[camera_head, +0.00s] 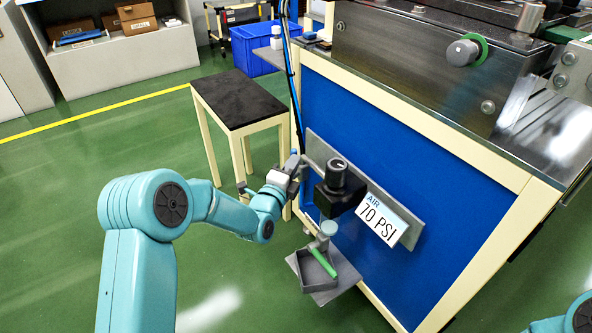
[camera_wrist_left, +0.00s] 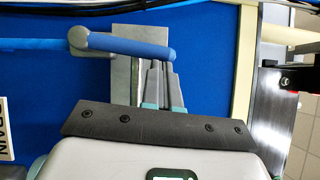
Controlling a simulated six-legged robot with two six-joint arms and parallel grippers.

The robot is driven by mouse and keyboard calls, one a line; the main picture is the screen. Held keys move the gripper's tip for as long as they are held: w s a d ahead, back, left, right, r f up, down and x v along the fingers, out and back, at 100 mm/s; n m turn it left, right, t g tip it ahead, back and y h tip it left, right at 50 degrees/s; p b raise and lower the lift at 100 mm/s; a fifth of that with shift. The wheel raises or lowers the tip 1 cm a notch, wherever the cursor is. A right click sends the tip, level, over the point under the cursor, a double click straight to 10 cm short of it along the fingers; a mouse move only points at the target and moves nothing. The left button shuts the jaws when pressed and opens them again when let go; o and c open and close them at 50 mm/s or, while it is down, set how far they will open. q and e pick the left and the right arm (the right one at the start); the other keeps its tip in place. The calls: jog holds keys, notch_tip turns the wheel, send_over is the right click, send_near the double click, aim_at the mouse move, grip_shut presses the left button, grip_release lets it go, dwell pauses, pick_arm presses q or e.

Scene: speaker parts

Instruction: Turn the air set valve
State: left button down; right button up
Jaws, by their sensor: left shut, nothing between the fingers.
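A valve lever with a grey pivot and blue handle (camera_wrist_left: 138,49) sits on a grey plate (camera_wrist_left: 125,80) against the blue panel in the left wrist view. The handle lies roughly level there, pivot at left. My left gripper (camera_wrist_left: 161,66) is shut and empty, fingertips at the handle's free right end; I cannot tell whether they touch it. In the head view my left gripper (camera_head: 296,166) is at the cabinet's left edge, beside a black regulator knob (camera_head: 337,172). A sign reading AIR 70 PSI (camera_head: 381,220) is right of the knob. My right gripper is out of view.
Below the regulator, a green-handled lever (camera_head: 323,263) sits over a small grey tray (camera_head: 318,285). A dark-topped stool (camera_head: 237,97) stands left of the cabinet (camera_head: 405,140). A DRAIN sign (camera_wrist_left: 5,130) shows at the wrist view's left edge. Green floor is clear at left.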

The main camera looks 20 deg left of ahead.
pick_arm(q)
jog(key=shift+w+a+r+n+g, duration=0.3)
jog(key=shift+w+a+n+g, duration=0.1)
jog(key=shift+a+n, duration=0.15)
dwell(0.4)
